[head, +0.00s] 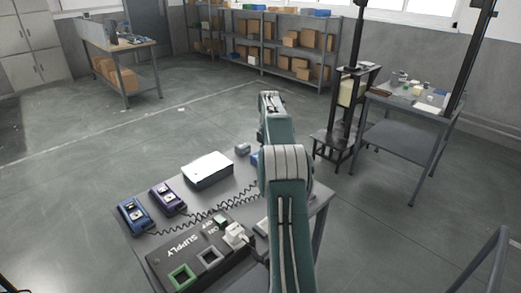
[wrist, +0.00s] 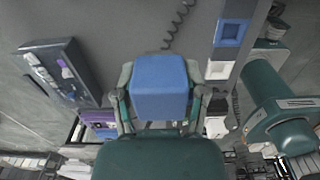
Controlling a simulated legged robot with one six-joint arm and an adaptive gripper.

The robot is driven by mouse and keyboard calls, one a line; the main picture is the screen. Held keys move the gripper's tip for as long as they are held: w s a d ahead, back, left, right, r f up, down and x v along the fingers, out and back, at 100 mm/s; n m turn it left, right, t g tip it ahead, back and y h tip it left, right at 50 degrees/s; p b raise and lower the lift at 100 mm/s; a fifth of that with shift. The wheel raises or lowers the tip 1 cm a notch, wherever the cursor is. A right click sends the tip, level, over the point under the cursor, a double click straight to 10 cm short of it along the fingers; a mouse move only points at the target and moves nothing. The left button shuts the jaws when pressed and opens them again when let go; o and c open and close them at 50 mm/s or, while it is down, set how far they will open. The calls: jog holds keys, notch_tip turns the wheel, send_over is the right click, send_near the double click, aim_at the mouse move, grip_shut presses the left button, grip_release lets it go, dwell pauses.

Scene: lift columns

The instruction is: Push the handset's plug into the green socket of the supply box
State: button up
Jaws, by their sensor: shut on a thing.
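The dark supply box (head: 195,250), lettered SUPPLY, lies at the table's near edge in the head view. Its green socket (head: 181,277) looks empty. A grey socket (head: 209,255) sits beside it, and a white plug (head: 235,235) stands in a position further right. A blue handset (head: 133,213) and a purple handset (head: 167,197) lie left of the box with coiled cords. In the wrist view my gripper (wrist: 160,75) is shut on a blue block (wrist: 160,95); I cannot tell whether it is the handset's plug.
A white box (head: 208,170) and a small grey block (head: 242,149) sit at the table's back. A coiled cord (wrist: 178,25) shows in the wrist view. A side table (head: 410,95) stands at right, shelves (head: 285,45) behind. The floor between is clear.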

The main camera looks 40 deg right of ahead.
jog(key=shift+w+a, duration=0.1)
jog(key=shift+w, duration=0.05)
jog(key=shift+s+a+m, duration=2.3)
jog(key=shift+a+m, duration=0.7)
jog(key=shift+a, duration=4.35)
jog(key=shift+s+a+m, duration=2.3)
jog(key=shift+a+m, duration=0.7)
jog(key=shift+a, duration=4.35)
jog(key=shift+s+a+m, duration=2.3)
jog(key=shift+a+m, duration=0.7)
jog(key=shift+a, duration=4.35)
jog(key=shift+d+f, duration=0.1)
jog(key=shift+f, duration=3.2)
jog(key=shift+s, duration=0.2)
